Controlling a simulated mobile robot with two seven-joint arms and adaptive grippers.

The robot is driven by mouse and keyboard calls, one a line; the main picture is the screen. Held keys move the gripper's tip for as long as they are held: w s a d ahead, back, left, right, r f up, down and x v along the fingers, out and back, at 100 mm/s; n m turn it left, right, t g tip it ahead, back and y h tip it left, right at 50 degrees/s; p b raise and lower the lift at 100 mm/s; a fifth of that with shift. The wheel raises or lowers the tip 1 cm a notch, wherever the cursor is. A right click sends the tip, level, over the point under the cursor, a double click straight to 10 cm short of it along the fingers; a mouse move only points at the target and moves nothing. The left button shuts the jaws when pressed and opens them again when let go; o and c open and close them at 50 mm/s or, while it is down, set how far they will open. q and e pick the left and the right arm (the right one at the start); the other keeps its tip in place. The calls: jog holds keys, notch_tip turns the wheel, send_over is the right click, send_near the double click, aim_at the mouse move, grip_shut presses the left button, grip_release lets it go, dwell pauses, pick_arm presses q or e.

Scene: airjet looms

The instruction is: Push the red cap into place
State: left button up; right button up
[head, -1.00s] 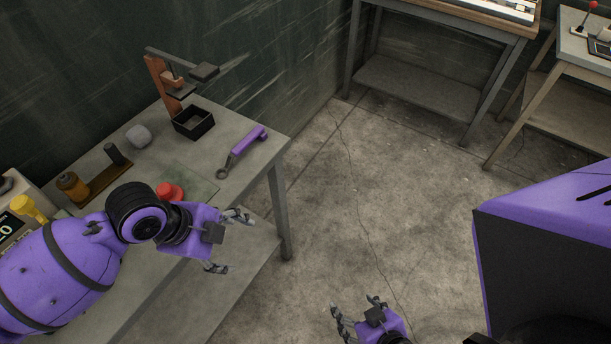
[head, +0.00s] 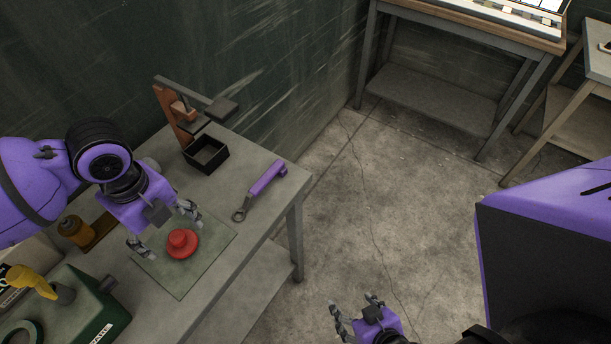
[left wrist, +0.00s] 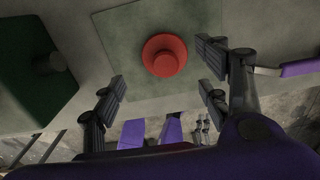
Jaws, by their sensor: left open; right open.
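The red cap (head: 181,244) sits on a flat greenish mat (head: 183,278) on the workbench. It looks like a round knob on a wider red base; whether there is a gap between them cannot be told. In the left wrist view the red cap (left wrist: 164,55) lies beyond the fingertips, roughly centred between them. My left gripper (head: 166,230) is open and empty, above the bench just behind the cap and not visibly touching it. My right gripper (head: 352,312) is open and empty, over the floor away from the bench.
A purple-handled wrench (head: 262,188) lies right of the mat. A black open box (head: 206,155) and an orange-brown press stand (head: 180,118) are at the back. A green case (head: 98,312) and a yellow-handled tool (head: 32,281) are at the front left.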

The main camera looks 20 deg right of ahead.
aim_at(175, 237)
pick_arm(q)
jog(key=shift+f, duration=0.35)
jog(key=f, duration=0.4)
jog(key=shift+w+d+f, duration=0.1)
jog(key=shift+w+f, duration=0.05)
jog(key=shift+w, duration=0.1)
jog(key=c, duration=1.2)
pick_arm(e)
jog(key=shift+w+r, duration=0.25)
pick_arm(q)
jog(key=shift+r, duration=0.8)
jog(key=s+d+r, duration=0.2)
jog(key=s+r, duration=0.1)
jog(key=s+d+r+p, duration=0.1)
jog(key=s+d+r, duration=0.2)
jog(key=s+r, duration=0.1)
jog(key=s+d+r, duration=0.3)
jog(key=s+r, duration=0.1)
jog(key=shift+s+r, duration=0.2)
jog(key=shift+s, duration=0.05)
pick_arm(e)
jog(key=shift+w+r, duration=0.45)
jog(key=shift+r, duration=0.1)
